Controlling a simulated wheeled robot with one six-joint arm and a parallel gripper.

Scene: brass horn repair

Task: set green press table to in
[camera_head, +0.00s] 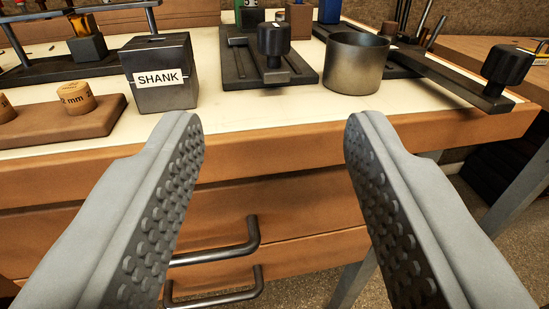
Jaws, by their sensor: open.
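The lower part of a green upright (246,5) shows at the top edge, behind a dark slotted base (240,62) on the bench; the rest is cut off. On that base, a sliding piece with a black knob (273,40) sits near the front end. This looks like the green press and its table, but I cannot be sure. My gripper (275,125) is open and empty, in front of the bench edge, with its fingers wide apart. It touches nothing.
A metal cup (356,64) stands right of the slotted base. A second black knob (508,64) sits on a long bar at right, with a blue upright (329,10) behind. A SHANK block (160,75) stands left. Drawer handles (215,252) jut out below.

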